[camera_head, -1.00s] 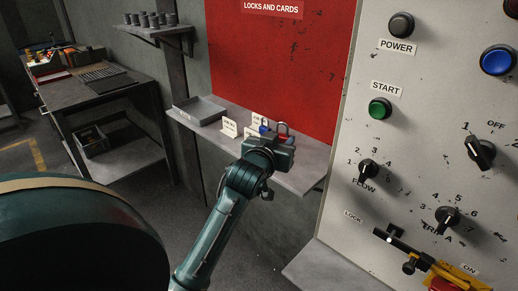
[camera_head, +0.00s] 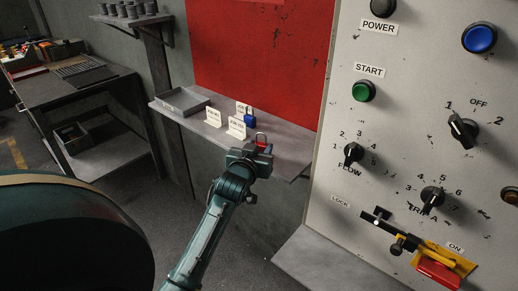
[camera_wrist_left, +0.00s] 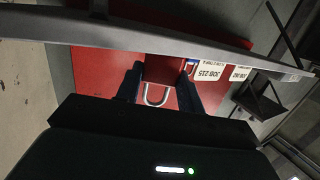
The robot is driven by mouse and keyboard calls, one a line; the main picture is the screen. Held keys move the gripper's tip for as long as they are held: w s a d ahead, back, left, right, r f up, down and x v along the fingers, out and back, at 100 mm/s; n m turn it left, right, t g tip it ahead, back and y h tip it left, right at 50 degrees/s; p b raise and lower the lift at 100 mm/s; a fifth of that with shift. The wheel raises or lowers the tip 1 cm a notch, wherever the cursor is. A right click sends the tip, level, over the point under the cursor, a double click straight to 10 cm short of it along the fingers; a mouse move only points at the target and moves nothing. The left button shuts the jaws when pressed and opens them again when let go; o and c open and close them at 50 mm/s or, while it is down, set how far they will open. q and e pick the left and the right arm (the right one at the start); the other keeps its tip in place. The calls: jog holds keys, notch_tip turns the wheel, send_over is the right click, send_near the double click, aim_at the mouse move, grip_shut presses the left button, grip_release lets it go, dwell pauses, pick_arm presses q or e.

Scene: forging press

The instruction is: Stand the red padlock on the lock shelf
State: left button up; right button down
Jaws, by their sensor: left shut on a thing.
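My left gripper (camera_head: 256,153) is shut on the red padlock (camera_head: 262,146), at the front edge of the lock shelf (camera_head: 288,154) in the head view. The padlock's shackle points up there. In the left wrist view the red body (camera_wrist_left: 163,69) sits between the two fingers (camera_wrist_left: 160,88), with the shackle below it in the picture. The gripper hides much of the padlock in the head view. I cannot tell whether the padlock touches the shelf. My right gripper is not in view.
A blue padlock (camera_head: 250,117) stands on the shelf behind the gripper, among white cards (camera_head: 237,128). A grey tray (camera_head: 182,101) lies at the shelf's left end. The shelf's right part is clear. The control panel (camera_head: 410,100) stands close on the right.

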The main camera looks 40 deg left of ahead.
pick_arm(q)
jog(key=shift+f, duration=0.1)
jog(key=o, duration=1)
jog(key=shift+o, duration=0.2)
jog(key=shift+s, duration=0.2)
jog(key=v, duration=1.1)
jog(key=shift+s+d+b, duration=0.15)
jog(key=shift+s+b, duration=0.15)
jog(key=shift+b, duration=0.05)
